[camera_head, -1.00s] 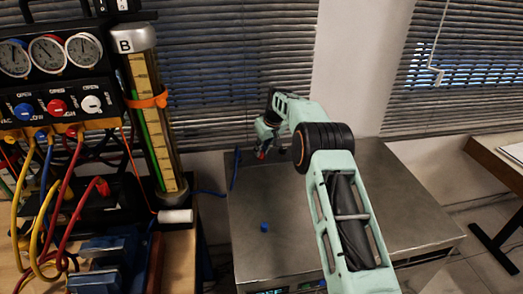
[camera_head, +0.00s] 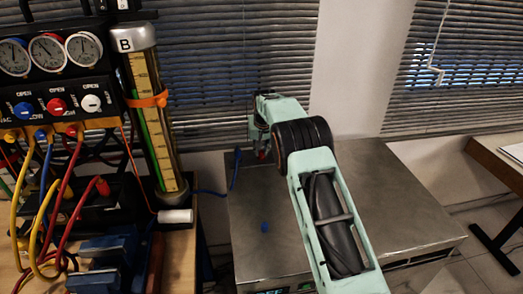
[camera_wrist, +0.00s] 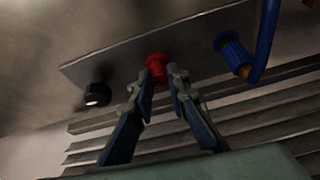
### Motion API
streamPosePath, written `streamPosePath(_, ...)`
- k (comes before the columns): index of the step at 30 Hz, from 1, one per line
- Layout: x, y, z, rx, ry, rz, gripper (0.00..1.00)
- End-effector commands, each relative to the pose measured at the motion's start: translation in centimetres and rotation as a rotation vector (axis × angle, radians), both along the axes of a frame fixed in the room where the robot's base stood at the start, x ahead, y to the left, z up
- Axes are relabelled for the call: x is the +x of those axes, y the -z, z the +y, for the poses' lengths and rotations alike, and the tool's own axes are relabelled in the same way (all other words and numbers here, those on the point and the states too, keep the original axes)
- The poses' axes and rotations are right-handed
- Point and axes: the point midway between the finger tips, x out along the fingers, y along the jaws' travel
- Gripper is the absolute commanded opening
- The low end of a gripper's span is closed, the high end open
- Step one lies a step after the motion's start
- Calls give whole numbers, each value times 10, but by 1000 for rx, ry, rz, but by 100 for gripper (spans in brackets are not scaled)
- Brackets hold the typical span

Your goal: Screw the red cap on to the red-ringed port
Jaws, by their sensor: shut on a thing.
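A red cap (camera_wrist: 156,64) shows at the tips of my gripper (camera_wrist: 163,77) in the wrist view. The two fingers are shut on it. It overlaps a narrow metal plate, and I cannot tell whether it touches the plate or is seated on a port. No separate red ring shows; the port may be hidden behind the cap. In the head view my gripper (camera_head: 262,148) is at the far left part of the grey metal bench top, with a small speck of red at its tip.
The plate (camera_wrist: 118,62) also bears a black round fitting (camera_wrist: 97,94) and a blue connector (camera_wrist: 232,50) with a blue hose. A gauge rig (camera_head: 60,80) with coloured hoses stands at the left.

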Motion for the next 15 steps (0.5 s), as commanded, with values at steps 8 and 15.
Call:
streamPosePath(8,-1,0,2,-2,108,2,0)
streamPosePath(15,0,-1,0,-4,337,1,0)
